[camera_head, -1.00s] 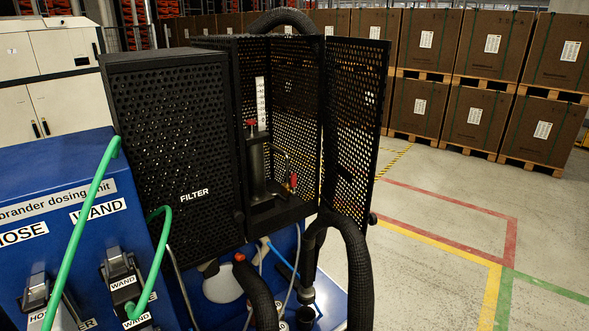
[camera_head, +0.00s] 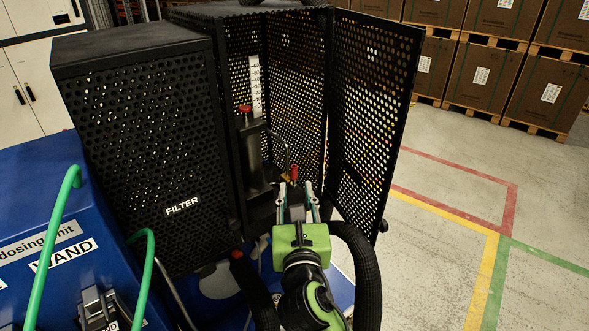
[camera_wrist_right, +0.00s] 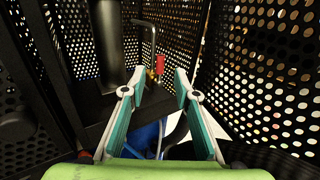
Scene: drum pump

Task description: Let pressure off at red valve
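Inside the open black mesh cabinet, a small red valve handle (camera_head: 294,172) sits low near the back, beside a thin bent metal pipe. It also shows in the right wrist view (camera_wrist_right: 160,64), ahead of and between the fingers. A second red knob (camera_head: 245,109) tops the dark cylinder (camera_head: 252,155) to the left. My right gripper (camera_head: 296,187) reaches into the cabinet from the front. Its fingers (camera_wrist_right: 155,80) are apart with nothing between them, a little short of the red handle. My left gripper does not show.
The mesh door (camera_head: 375,120) stands open to the right of my right arm. The FILTER box (camera_head: 140,150) is close on the left. Thick black hoses (camera_head: 365,270) hang by my arm. Green hoses (camera_head: 55,235) rise at the left. The floor at the right is clear.

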